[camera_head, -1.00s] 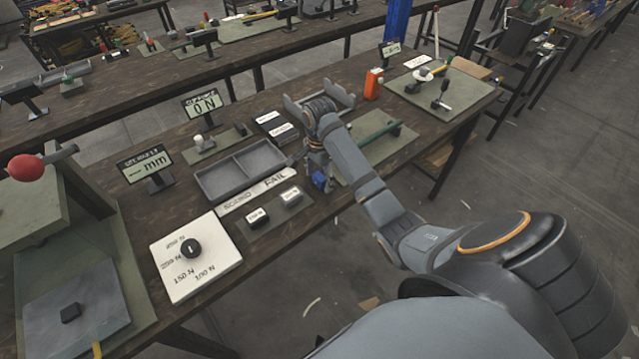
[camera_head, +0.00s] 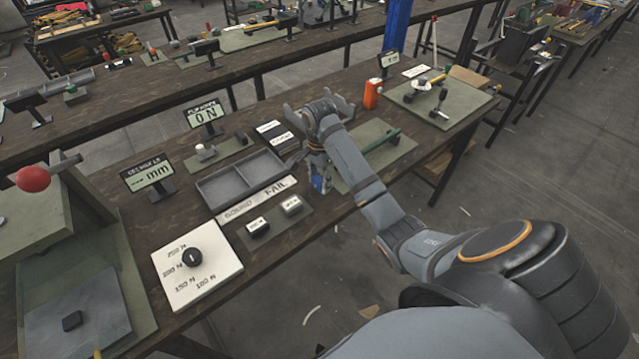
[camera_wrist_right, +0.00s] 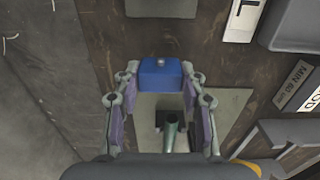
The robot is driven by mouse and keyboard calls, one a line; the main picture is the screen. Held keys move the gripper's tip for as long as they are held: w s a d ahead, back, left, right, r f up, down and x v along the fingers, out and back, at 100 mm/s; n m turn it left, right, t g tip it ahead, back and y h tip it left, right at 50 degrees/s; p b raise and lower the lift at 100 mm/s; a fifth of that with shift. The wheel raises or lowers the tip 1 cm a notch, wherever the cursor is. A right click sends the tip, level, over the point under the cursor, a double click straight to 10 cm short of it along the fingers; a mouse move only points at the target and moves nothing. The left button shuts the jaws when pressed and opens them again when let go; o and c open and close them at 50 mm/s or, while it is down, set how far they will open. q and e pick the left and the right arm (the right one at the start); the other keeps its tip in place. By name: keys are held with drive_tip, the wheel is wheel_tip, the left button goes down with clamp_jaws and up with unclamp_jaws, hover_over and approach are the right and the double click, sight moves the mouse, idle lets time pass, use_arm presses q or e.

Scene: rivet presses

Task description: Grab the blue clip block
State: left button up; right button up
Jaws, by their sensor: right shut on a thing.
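The blue clip block (camera_wrist_right: 160,73) sits between the fingertips of my right gripper (camera_wrist_right: 161,82) in the right wrist view. The gripper's two fingers are closed on its sides. In the head view the right gripper (camera_head: 318,172) points down at the front edge of the bench, beside the grey tray. Only a small part of the blue clip block (camera_head: 320,184) shows there, below the fingers. I cannot tell whether the block touches the bench. My left gripper is not in view.
A grey two-part tray (camera_head: 207,198) and a FAIL label strip (camera_head: 276,186) lie left of the gripper. A green mat (camera_head: 398,150) with a green-handled tool (camera_head: 381,141) lies right of it. An orange box (camera_head: 373,93) stands behind. Open floor lies beyond the front edge.

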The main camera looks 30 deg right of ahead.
drive_tip(key=s+a+r+p, duration=0.2)
drive_tip(key=s+r+p, duration=0.3)
drive_tip(key=s+p, duration=0.1)
drive_tip(key=s+a+r+p, duration=0.3)
drive_tip(key=s+r+p, duration=0.2)
drive_tip(key=s+p, duration=0.2)
drive_tip(key=shift+a+r+p, duration=0.25)
drive_tip(key=shift+a+p, duration=0.05)
drive_tip(key=shift+p, duration=0.15)
